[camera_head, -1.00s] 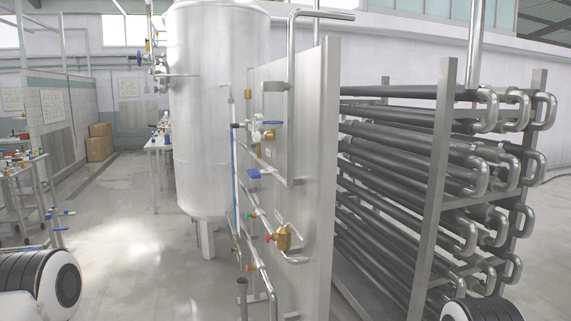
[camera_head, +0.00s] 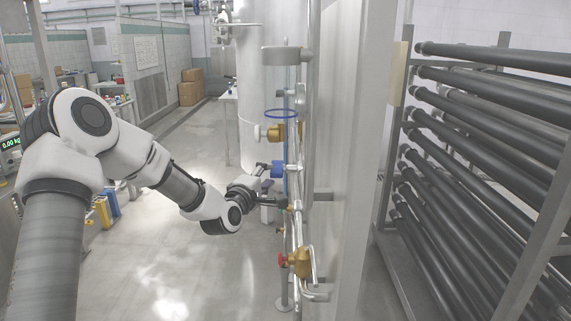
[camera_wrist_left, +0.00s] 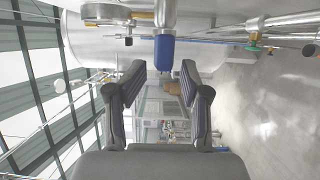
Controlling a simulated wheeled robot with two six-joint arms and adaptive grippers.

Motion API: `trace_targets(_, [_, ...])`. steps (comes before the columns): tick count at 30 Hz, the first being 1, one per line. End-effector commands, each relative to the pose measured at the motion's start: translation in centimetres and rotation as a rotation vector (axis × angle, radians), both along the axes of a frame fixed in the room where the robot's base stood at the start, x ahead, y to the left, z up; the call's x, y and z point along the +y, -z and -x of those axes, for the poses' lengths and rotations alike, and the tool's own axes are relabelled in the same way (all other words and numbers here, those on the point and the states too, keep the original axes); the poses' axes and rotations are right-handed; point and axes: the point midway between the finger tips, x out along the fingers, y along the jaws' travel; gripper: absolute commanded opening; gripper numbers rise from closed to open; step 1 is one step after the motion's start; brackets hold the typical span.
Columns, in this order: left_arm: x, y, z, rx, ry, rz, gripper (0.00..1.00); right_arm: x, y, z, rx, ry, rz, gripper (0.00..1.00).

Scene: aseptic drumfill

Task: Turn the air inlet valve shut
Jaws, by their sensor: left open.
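A blue valve handle (camera_head: 278,169) sits on the pipework along the steel panel, and it also shows in the left wrist view (camera_wrist_left: 164,52). My left gripper (camera_head: 267,186) is close to the handle, on its left in the head view. In the wrist view its two dark padded fingers (camera_wrist_left: 162,72) are spread apart, with the blue handle lying ahead between their tips. I see no contact with it. The pictures do not label which valve is the air inlet. My right gripper is not in view.
A brass valve with a red handle (camera_head: 300,262) is lower on the pipes. A brass valve with a white knob (camera_head: 275,133) and a blue ring (camera_head: 281,113) are above. The steel tank (camera_head: 250,60) stands behind. A rack of dark tubes (camera_head: 480,130) is at right.

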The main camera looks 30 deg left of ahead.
Motion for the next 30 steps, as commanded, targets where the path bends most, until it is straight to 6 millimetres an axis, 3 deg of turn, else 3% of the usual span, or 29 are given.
trace_targets(6, [0.6,-0.2,-4.0,0.003,0.000,-0.006,0.46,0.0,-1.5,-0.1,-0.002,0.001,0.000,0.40])
trace_targets(16, [0.7,0.1,-4.9,0.004,0.001,-0.001,0.46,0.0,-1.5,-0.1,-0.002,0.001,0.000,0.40])
trace_targets(20, [0.7,0.1,-4.9,0.004,0.001,-0.002,0.00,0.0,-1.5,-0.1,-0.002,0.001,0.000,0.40])
trace_targets(30, [0.7,0.3,-4.9,-0.006,0.001,-0.008,0.00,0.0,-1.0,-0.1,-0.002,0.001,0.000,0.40])
